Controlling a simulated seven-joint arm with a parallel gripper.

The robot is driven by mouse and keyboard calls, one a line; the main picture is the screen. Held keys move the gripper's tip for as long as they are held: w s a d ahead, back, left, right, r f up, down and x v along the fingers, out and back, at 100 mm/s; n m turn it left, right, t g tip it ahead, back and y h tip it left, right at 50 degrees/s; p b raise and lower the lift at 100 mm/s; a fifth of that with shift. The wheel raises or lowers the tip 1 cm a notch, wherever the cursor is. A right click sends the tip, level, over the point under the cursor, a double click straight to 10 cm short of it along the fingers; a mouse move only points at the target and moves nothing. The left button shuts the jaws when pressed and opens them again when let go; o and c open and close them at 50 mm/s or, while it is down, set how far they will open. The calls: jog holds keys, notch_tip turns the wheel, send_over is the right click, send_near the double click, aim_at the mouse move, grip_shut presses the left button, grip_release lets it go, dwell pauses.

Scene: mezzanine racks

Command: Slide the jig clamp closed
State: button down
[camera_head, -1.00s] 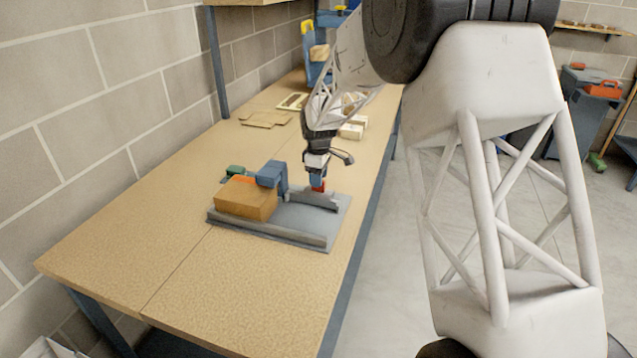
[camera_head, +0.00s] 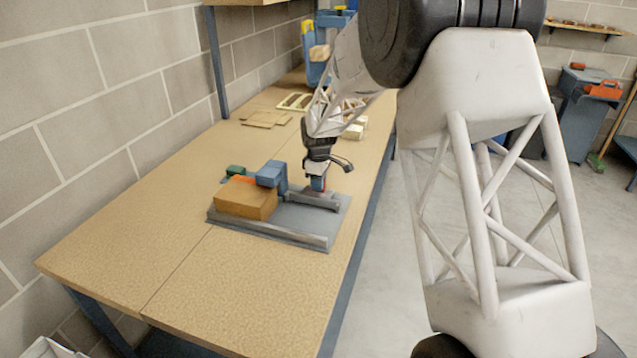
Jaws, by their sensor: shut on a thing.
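The jig has a grey base plate (camera_head: 293,219) on the workbench. A wooden block (camera_head: 246,198) sits on its left part, with a blue clamp piece (camera_head: 271,173) standing at the block's back right. A grey bar (camera_head: 322,200) lies on the plate's right part. My gripper (camera_head: 318,185) points down over that bar, to the right of the blue piece and apart from the block. It is shut on a small upright handle of the jig clamp, of which bits of red and blue show. The fingers hide most of the handle.
The workbench (camera_head: 190,250) is clear in front and to the left of the jig. A small green part (camera_head: 235,171) is behind the block. Flat wooden pieces (camera_head: 266,118) and pale blocks (camera_head: 355,128) lie further back. A block wall borders the left.

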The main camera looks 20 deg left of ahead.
jog(key=shift+s, duration=1.75)
jog(key=c, duration=1)
grip_release()
jog(key=shift+c, duration=0.2)
jog(key=shift+r, duration=0.1)
notch_tip(320, 180, up, 8)
jog(key=shift+f, duration=0.2)
